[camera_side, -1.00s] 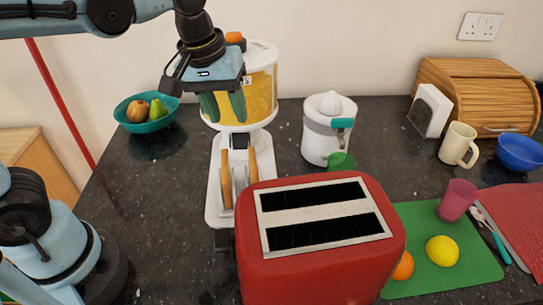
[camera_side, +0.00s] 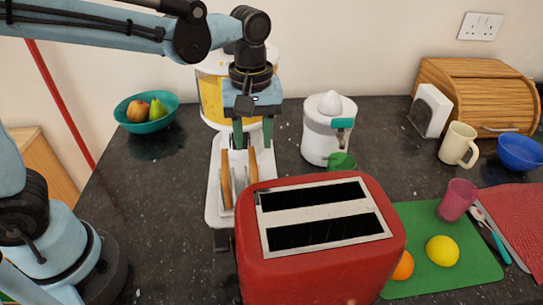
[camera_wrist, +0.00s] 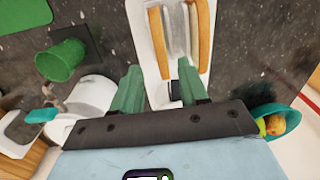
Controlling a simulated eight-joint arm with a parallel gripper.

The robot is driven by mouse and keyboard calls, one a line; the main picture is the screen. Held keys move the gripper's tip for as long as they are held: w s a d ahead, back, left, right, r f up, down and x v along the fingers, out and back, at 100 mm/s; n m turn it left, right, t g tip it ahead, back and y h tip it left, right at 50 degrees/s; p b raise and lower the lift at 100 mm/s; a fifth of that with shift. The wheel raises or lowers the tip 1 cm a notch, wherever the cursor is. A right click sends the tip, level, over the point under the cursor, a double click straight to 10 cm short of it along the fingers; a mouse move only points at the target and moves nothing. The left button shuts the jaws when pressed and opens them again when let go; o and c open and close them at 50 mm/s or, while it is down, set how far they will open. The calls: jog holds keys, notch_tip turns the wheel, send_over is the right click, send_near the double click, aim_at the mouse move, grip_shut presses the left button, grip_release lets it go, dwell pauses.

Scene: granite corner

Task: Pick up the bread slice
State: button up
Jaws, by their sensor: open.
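Two bread slices with brown crusts stand on edge in a small rack (camera_side: 240,183). In the side view these are the left slice (camera_side: 226,180) and the right slice (camera_side: 253,165); the wrist view shows the right one at left (camera_wrist: 157,40) and the other at right (camera_wrist: 204,35). My gripper (camera_side: 253,140) is open and empty, pointing down by the far end of the right slice. In the wrist view, that slice's near end appears between my green fingers (camera_wrist: 160,67). I see no contact; the height gap is unclear.
A yellow-bodied dispenser (camera_side: 211,95) stands close behind my gripper on the white base. The red toaster (camera_side: 330,265) is in front. A white juicer (camera_side: 322,135) and green cup (camera_side: 341,161) stand right; a fruit bowl (camera_side: 135,125) is left. Counter left of the rack is clear.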

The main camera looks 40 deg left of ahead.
aim_at(252, 154)
jog(key=shift+s+a+f, duration=0.1)
jog(key=shift+a+f, duration=0.05)
jog(key=shift+f, duration=2.6)
jog(key=shift+c, duration=0.4)
grip_shut()
